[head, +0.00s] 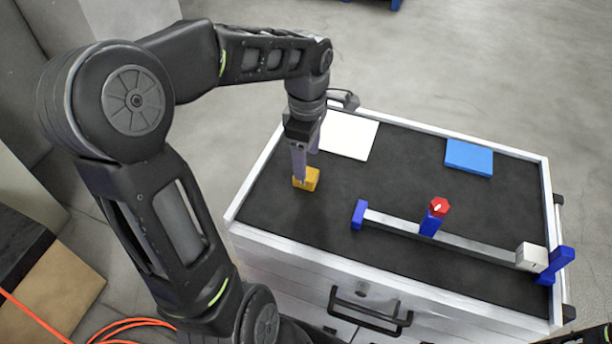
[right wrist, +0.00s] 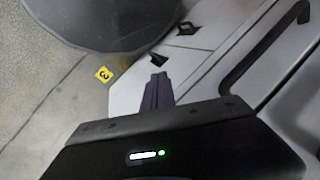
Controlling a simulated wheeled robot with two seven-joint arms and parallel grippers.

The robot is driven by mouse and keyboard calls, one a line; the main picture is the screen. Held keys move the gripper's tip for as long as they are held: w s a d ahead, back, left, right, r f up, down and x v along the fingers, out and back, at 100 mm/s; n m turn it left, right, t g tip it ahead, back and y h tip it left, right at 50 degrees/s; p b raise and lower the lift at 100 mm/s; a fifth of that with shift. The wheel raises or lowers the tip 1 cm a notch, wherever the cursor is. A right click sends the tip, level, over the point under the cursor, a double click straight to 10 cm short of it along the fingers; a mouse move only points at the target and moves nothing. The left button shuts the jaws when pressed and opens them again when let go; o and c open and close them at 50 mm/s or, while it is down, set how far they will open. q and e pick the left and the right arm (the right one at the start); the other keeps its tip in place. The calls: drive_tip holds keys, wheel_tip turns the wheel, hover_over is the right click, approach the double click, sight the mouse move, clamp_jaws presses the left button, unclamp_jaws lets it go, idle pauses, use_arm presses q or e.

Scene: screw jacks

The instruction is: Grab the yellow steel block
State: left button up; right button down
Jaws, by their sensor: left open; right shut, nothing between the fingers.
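The yellow steel block (head: 311,180) sits on the black mat of the cabinet top, toward its left side in the head view. My left gripper (head: 303,168) points down over the block, its fingers open. The fingertips overlap the block's upper left part in the picture; I cannot tell whether they touch it. In the right wrist view my right gripper (right wrist: 158,92) shows its fingers together with nothing between them, beside the pale cabinet front.
The cabinet top (head: 250,188) has a raised white rim. A white plate (head: 348,136) lies behind the block, and a blue plate (head: 468,157) lies at the back right. A rail with blue ends (head: 470,246), a red knob (head: 439,207) and a white block (head: 531,257) occupies the front right.

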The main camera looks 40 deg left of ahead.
sight(312, 178)
use_arm(q)
wheel_tip(312, 178, down, 5)
drive_tip(key=shift+a+r+p, duration=0.15)
drive_tip(key=shift+p, duration=0.25)
drive_tip(key=shift+c, duration=0.4)
clamp_jaws()
idle(0.5)
